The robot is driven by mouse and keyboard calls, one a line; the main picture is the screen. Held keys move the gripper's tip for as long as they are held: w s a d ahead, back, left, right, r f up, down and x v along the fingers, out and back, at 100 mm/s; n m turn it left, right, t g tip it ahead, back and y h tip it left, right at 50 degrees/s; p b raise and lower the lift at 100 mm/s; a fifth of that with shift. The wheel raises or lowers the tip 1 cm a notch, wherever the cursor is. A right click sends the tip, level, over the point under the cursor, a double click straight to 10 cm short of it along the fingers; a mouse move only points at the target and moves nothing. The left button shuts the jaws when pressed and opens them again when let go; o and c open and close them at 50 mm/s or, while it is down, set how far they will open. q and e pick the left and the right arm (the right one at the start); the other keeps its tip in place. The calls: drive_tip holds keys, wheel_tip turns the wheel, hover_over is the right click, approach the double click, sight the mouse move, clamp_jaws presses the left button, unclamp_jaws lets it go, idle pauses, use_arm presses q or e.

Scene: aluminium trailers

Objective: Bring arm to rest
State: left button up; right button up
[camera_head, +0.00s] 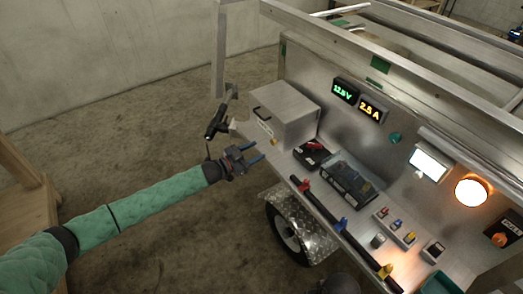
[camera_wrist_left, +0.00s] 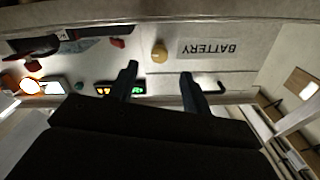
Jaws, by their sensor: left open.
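My left arm in its green sleeve comes in from the left in the head view. Its gripper (camera_head: 255,153) is in the air beside the front edge of the trailer's work shelf, near the battery box (camera_head: 285,116). The jaws are open with nothing between them. In the left wrist view the two dark fingers (camera_wrist_left: 158,74) stand apart in front of the battery box's upside-down BATTERY label (camera_wrist_left: 208,47) and a yellow knob (camera_wrist_left: 159,52). My right gripper is in neither view.
The shelf carries a dark clear-topped case (camera_head: 350,182), a red-and-black clamp (camera_head: 314,148) and a switch block (camera_head: 395,228). A lit round lamp (camera_head: 472,192) is on the panel. A dark handle-like tool (camera_head: 218,122) hangs at the shelf's corner. Floor left of the trailer is open; a wooden stand (camera_head: 20,165) is far left.

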use_arm(q)
drive_tip(key=shift+s+a, duration=0.3)
drive_tip(key=shift+a, duration=0.15)
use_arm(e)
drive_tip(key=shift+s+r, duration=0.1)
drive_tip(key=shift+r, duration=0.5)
